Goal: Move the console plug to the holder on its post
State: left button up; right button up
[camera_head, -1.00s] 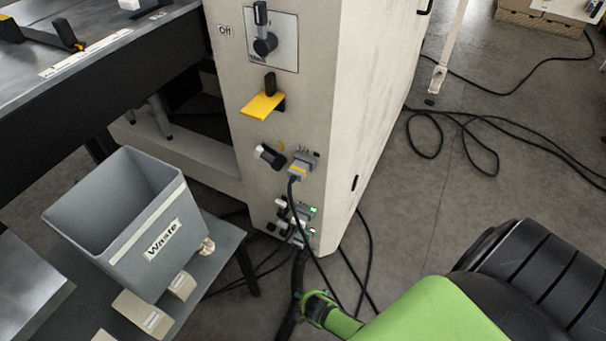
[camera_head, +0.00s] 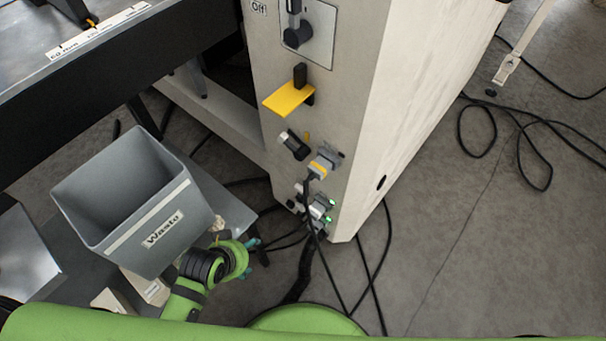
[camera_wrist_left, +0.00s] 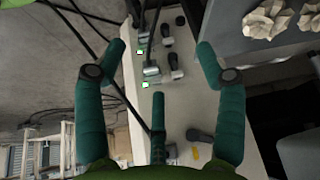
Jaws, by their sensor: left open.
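A grey plug with a yellow band (camera_head: 319,167) sits on the front of the cream console (camera_head: 345,110), and a black cable hangs from it. Beside it is a black-and-white cylindrical fitting (camera_head: 294,145); I cannot tell whether this is the holder. My left gripper (camera_head: 256,250) is low in front of the console, beside the waste bin, apart from the plug. In the left wrist view its dark green fingers (camera_wrist_left: 160,62) are spread and empty, facing the panel. The middle finger covers part of the panel there, and I cannot make out the plug. My right gripper is not seen.
Lower connectors with green lights (camera_head: 322,208) and hanging cables are near the left gripper. A yellow ledge (camera_head: 288,99) juts out above the plug. A grey waste bin (camera_head: 130,200) stands at left. Open floor (camera_head: 470,250) with looped cable lies at right.

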pick_arm(q)
jog(key=w+d+r+m+t+h, duration=0.2)
jog(key=w+d+r+t+h, duration=0.1)
jog(key=w+d+r, duration=0.45)
jog(key=m+t+h, duration=0.2)
jog(key=t+h, duration=0.1)
send_near(314, 172)
jog(key=x, duration=0.3)
jog(key=shift+w+f+p, duration=0.1)
jog(key=shift+f+p, duration=0.3)
jog(key=shift+f, duration=0.1)
jog(key=shift+w+d+r, duration=0.1)
jog(key=shift+w+d, duration=0.05)
jog(key=shift+w, duration=0.2)
jog(key=shift+w+d+h, duration=0.2)
jog(key=shift+w+h, duration=0.05)
jog(key=shift+h, duration=0.05)
jog(key=b+x, duration=0.1)
jog(key=x, duration=0.5)
jog(key=shift+w+d, duration=0.1)
jog(key=shift+w, duration=0.05)
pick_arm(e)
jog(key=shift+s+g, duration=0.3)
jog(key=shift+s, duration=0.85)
